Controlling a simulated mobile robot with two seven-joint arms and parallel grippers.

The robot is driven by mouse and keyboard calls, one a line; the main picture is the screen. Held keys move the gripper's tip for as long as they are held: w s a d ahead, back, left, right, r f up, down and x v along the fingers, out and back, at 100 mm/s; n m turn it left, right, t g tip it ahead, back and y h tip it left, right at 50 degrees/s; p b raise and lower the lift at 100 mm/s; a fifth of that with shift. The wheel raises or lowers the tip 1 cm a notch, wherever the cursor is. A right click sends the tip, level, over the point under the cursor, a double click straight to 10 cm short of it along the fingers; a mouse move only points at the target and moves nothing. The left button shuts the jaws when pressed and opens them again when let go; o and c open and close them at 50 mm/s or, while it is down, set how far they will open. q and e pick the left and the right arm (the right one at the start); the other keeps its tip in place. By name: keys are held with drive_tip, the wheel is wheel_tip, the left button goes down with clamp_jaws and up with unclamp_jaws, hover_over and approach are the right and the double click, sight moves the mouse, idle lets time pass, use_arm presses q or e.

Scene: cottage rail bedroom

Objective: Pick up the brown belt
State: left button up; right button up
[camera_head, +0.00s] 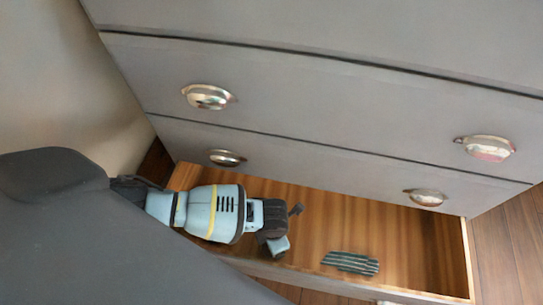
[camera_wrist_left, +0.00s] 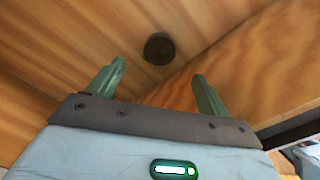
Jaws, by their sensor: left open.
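A small dark brown, round, coiled-looking thing, which I take to be the brown belt (camera_wrist_left: 158,47), lies on the wooden drawer floor in the left wrist view. It sits just beyond and between the fingertips of my left gripper (camera_wrist_left: 158,70), which is open with nothing between its green fingers. In the head view my left gripper (camera_head: 279,238) reaches into the open bottom drawer (camera_head: 312,203). I cannot make out the belt there; the arm and gripper may hide it. My right gripper is not in view.
A dark green striped item (camera_head: 350,262) lies in the drawer to the right of my left gripper. A wooden drawer wall (camera_wrist_left: 235,65) rises close to the right finger in the wrist view. The grey dresser front (camera_head: 330,105) with metal handles stands behind.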

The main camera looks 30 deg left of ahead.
use_arm(q)
wheel_tip(320, 180, down, 4)
drive_tip(key=shift+r+b, duration=0.15)
drive_tip(key=shift+b, duration=0.5)
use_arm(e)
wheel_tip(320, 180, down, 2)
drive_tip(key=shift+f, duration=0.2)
use_arm(q)
drive_tip(key=shift+f, duration=0.35)
drive_tip(key=f+b, duration=0.2)
drive_tip(key=f, duration=0.1)
drive_tip(key=f+b, duration=0.1)
drive_tip(key=shift+s+a+f, duration=0.15)
drive_tip(key=shift+s+f, duration=0.1)
drive_tip(key=shift+f, duration=0.15)
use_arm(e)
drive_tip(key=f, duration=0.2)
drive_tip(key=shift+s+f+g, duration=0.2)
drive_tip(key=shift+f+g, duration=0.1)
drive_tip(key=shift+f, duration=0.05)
use_arm(q)
drive_tip(key=shift+r, duration=0.1)
drive_tip(key=c, duration=1.1)
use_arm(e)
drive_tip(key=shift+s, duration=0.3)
